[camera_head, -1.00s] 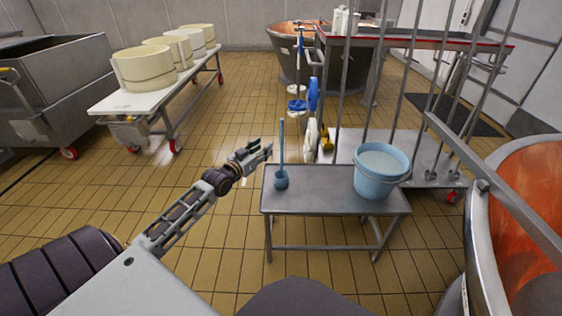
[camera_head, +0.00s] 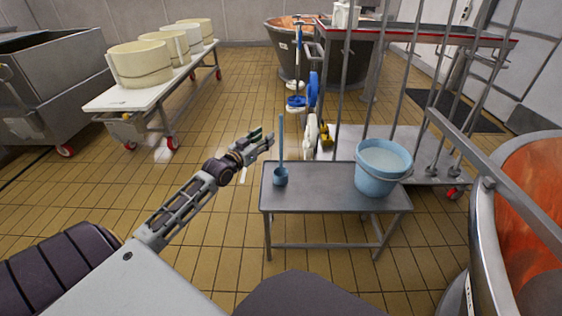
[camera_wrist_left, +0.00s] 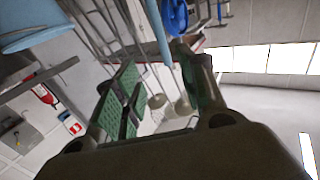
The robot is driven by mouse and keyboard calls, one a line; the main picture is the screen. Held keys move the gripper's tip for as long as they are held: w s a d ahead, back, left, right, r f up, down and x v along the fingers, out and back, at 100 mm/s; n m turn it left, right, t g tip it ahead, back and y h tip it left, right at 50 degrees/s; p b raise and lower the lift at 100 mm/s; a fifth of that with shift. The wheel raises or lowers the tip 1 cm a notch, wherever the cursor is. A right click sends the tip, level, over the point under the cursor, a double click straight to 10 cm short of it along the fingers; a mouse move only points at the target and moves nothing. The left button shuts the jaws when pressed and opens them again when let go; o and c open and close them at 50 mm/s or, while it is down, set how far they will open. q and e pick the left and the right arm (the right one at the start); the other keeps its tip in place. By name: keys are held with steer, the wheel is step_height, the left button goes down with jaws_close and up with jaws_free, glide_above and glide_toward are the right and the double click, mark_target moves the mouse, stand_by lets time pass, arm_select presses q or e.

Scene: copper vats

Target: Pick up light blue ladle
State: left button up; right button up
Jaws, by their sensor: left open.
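The light blue ladle (camera_head: 281,177) stands upright on the left end of a low metal table, its bowl down and its long handle pointing up. My left gripper (camera_head: 268,140) is open, just left of the ladle's handle and above the bowl's height. In the left wrist view, the handle (camera_wrist_left: 158,30) runs down toward the space between my two open fingers (camera_wrist_left: 160,95). I cannot tell whether it is touched. My right gripper is not in view.
A light blue bucket (camera_head: 382,168) stands on the right end of the metal table (camera_head: 325,190). A barred metal rack (camera_head: 400,70) stands behind it. A copper vat (camera_head: 530,210) is at the right. A white cart (camera_head: 130,97) holds cream tubs at the left.

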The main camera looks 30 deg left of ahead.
mark_target(282, 124)
arm_select(q)
steer(key=shift+w+d+b, duration=0.15)
steer(key=shift+w+b, duration=0.9)
steer(key=shift+w, duration=2.7)
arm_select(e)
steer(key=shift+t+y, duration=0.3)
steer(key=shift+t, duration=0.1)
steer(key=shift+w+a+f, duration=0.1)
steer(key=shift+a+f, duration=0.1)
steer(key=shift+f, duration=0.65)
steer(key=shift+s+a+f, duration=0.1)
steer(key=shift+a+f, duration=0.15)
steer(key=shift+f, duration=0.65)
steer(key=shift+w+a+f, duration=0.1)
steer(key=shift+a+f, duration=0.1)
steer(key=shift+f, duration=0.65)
arm_select(q)
steer(key=shift+w, duration=0.1)
